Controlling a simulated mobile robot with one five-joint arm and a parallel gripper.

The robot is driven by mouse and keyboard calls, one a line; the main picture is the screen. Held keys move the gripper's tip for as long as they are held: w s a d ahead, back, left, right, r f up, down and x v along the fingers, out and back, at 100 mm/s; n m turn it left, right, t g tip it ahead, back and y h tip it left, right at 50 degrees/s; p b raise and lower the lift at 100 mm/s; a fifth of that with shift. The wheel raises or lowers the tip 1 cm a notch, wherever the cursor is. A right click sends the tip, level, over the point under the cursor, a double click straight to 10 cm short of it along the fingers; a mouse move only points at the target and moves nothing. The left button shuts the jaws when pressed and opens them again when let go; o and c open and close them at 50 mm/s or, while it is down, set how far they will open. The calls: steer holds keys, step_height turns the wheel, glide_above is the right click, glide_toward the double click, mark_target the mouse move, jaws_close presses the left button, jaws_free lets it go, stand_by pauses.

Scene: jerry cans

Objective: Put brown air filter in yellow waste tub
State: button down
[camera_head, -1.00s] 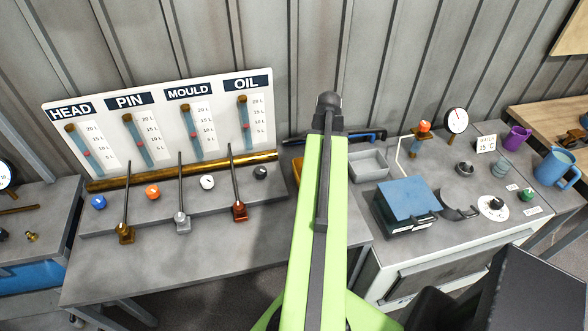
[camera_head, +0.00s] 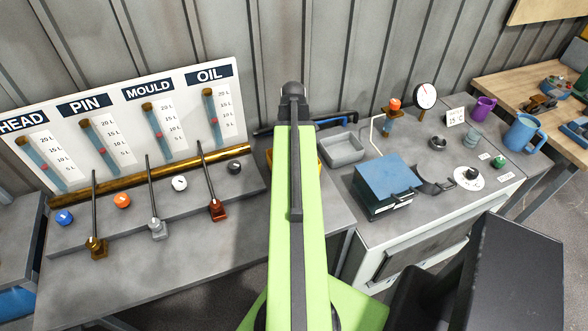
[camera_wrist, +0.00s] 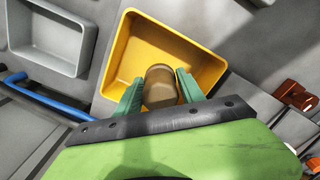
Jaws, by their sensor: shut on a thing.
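The brown air filter (camera_wrist: 160,86) is a short brown cylinder, held between the green fingers of my gripper (camera_wrist: 160,90) in the wrist view. The gripper is shut on it. The yellow waste tub (camera_wrist: 165,42) is an open square tub below, and the filter shows over its near part. I cannot tell whether the filter is above the rim or inside the tub. In the head view my arm hides the gripper, the filter and most of the tub; a small yellow piece of the tub shows beside the arm (camera_head: 321,160).
A grey tray (camera_head: 343,149) is beside the tub, with a blue-handled tool (camera_head: 331,122) behind. A blue box (camera_head: 384,184) stands to the right. Levers and the gauge board (camera_head: 130,120) are on the left. The bench front at left is clear (camera_head: 130,280).

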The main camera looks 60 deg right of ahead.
step_height(320, 180, down, 6)
steer(key=b, duration=0.4)
steer(key=shift+r, duration=0.35)
steer(key=shift+f, duration=0.2)
steer(key=c, duration=0.7)
jaws_free()
steer(key=shift+r, duration=0.1)
step_height(320, 180, up, 12)
steer(key=p, duration=1.2)
steer(key=shift+r, duration=0.25)
steer(key=shift+f, duration=0.15)
